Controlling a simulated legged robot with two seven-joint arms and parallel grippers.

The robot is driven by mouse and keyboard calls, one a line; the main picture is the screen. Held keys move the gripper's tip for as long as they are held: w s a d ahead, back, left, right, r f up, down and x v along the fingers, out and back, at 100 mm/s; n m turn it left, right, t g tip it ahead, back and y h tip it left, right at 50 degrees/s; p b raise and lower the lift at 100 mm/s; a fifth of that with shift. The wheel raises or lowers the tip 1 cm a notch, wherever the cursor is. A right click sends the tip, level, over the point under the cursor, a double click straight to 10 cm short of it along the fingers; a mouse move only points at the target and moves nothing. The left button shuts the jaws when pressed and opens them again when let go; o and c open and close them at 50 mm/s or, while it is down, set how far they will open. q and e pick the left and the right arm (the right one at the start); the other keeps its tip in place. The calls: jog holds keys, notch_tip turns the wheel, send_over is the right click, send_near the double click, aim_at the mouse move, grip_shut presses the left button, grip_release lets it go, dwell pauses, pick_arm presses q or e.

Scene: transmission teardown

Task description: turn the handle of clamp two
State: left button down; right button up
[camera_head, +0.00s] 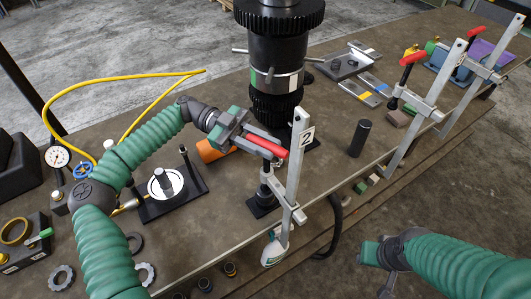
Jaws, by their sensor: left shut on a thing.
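Clamp two (293,165) is a grey bar clamp with a "2" label, standing upright at the near edge of the bench. Its red handle (267,147) slants down to the right beside the bar. My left gripper (244,133) is at the left end of this handle and shut on it; the fingers partly hide that end. My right gripper (386,290) is at the lower right, away from the bench; its fingers are too small and dark to read.
A black transmission (276,60) stands behind clamp two. Two more red-handled clamps (424,100) (487,75) hold the bench edge at right. A black cylinder (359,138) stands right of clamp two. A gauge with yellow hose (57,157) and a black fixture (187,190) are at left.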

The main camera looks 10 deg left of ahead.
pick_arm(q)
jog(key=shift+w+r+m+g+y+b, duration=0.15)
jog(key=shift+m+g+y+b, duration=0.6)
jog(key=shift+g, duration=0.95)
jog(key=shift+m, duration=0.55)
jog(key=c, duration=1.6)
grip_release()
jog(key=shift+c, duration=0.2)
jog(key=o, duration=0.4)
jog(key=shift+w+a, duration=0.1)
jog(key=shift+a, duration=0.05)
jog(key=shift+c, duration=0.2)
